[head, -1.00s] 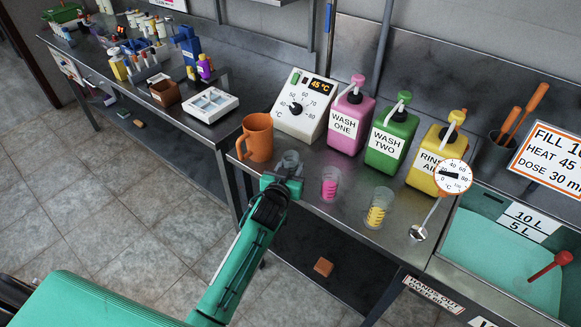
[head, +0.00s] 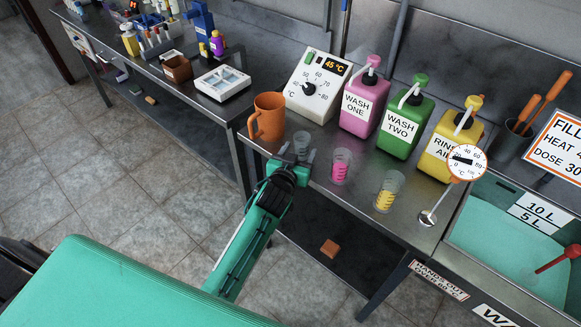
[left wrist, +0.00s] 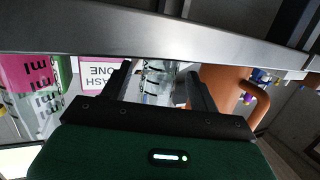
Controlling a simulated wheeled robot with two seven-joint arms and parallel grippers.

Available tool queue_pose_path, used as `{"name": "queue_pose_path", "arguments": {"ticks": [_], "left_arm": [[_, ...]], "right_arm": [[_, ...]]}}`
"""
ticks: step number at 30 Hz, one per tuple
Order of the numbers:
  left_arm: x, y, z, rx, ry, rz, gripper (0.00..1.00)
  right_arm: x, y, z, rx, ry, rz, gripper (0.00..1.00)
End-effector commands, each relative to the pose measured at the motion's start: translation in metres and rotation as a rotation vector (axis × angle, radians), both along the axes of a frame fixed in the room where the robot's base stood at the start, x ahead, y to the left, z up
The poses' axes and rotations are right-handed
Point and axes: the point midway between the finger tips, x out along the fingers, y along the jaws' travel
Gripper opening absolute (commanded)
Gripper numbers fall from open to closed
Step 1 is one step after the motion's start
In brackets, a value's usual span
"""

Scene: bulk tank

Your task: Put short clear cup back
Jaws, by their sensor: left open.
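The short clear cup (head: 302,144) stands upright and looks empty on the metal counter (head: 335,205), near its front edge, right of the orange mug (head: 268,116). My left gripper (head: 295,157) is open at the cup's near side. In the left wrist view the clear cup (left wrist: 157,82) stands between the two spread fingers of the gripper (left wrist: 160,78). Whether a finger touches it I cannot tell. My right gripper is out of view.
Behind the cups stand a temperature dial box (head: 314,88) and the pink (head: 358,108), green (head: 398,131) and yellow (head: 449,146) pump bottles. A dial thermometer (head: 466,162) stands by the sink (head: 505,235) at right.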

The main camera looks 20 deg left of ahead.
Motion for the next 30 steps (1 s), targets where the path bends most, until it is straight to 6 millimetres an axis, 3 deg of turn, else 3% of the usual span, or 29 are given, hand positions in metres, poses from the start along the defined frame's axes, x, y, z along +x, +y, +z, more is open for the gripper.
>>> {"name": "queue_pose_path", "arguments": {"ticks": [9,15,27,30], "left_arm": [[-0.063,-0.001,0.008,-0.002,0.0,-0.001,0.61],[-0.087,-0.001,0.012,0.0,0.001,-0.001,0.61],[-0.095,-0.001,0.014,0.0,0.001,-0.001,0.61],[-0.094,-0.002,-0.002,0.005,0.028,-0.007,0.61]], "right_arm": [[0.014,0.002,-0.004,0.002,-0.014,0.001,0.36],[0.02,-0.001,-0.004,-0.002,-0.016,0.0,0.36],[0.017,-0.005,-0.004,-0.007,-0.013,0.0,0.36],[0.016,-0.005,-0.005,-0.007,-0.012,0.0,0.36]]}}
